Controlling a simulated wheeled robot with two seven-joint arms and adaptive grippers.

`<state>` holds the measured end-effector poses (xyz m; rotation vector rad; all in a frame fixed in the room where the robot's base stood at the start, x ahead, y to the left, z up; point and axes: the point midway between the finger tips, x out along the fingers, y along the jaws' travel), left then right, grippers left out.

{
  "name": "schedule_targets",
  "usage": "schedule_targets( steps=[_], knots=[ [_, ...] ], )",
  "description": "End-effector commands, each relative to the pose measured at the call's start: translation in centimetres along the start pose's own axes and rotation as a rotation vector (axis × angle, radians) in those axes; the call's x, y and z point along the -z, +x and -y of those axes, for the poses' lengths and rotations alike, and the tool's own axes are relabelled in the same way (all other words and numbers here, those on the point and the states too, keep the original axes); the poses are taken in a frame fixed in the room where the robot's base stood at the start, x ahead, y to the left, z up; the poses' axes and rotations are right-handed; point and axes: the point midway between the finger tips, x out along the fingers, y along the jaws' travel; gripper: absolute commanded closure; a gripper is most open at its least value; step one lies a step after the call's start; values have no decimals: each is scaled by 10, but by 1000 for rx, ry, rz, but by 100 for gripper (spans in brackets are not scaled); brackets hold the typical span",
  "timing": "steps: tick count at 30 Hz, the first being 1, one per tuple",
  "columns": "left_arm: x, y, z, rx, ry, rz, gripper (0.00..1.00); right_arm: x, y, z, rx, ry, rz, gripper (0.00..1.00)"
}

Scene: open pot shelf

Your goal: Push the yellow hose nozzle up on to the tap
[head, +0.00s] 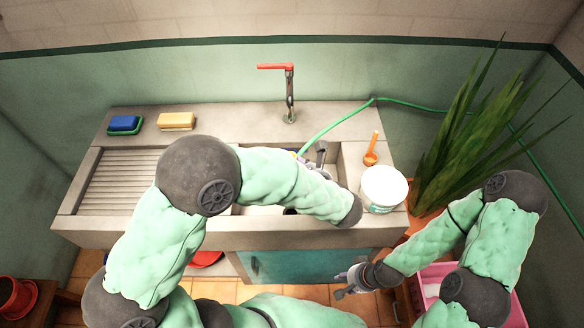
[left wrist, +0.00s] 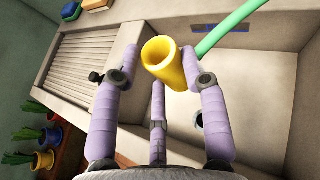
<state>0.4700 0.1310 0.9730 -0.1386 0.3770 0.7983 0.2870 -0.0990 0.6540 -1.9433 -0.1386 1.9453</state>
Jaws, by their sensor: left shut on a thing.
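The tap (head: 290,95), chrome with a red lever, stands upright on the ledge behind the sink. My left gripper (left wrist: 160,66) is shut on the yellow hose nozzle (left wrist: 168,62), between its lilac fingers. The nozzle's open round mouth shows in the left wrist view, with the green hose (left wrist: 225,28) behind it. In the head view my left forearm covers most of that gripper and the nozzle, over the sink basin, in front of and below the tap. My right gripper (head: 345,285) is low in front of the cabinet, empty, its fingers apart.
The hose (head: 420,106) runs behind a spiky plant (head: 462,150).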

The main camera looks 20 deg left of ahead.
Motion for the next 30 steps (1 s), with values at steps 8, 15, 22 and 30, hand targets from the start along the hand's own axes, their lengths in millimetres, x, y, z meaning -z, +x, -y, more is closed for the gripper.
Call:
schedule_targets(
  steps=[8, 15, 22, 30],
  knots=[
    [-6, 14, 8, -1, -1, 1, 89, 0, 5, -2, 0, 0, 0, 60],
    [-10, 26, 16, 1, -1, 1, 89, 0, 9, -3, 0, 0, 0, 60],
    [-15, 37, 22, 0, 0, 1, 89, 0, 12, -4, 0, 0, 0, 60],
    [-21, 50, 30, 0, -1, 1, 89, 1, 16, -6, 0, 0, 0, 60]
  ],
)
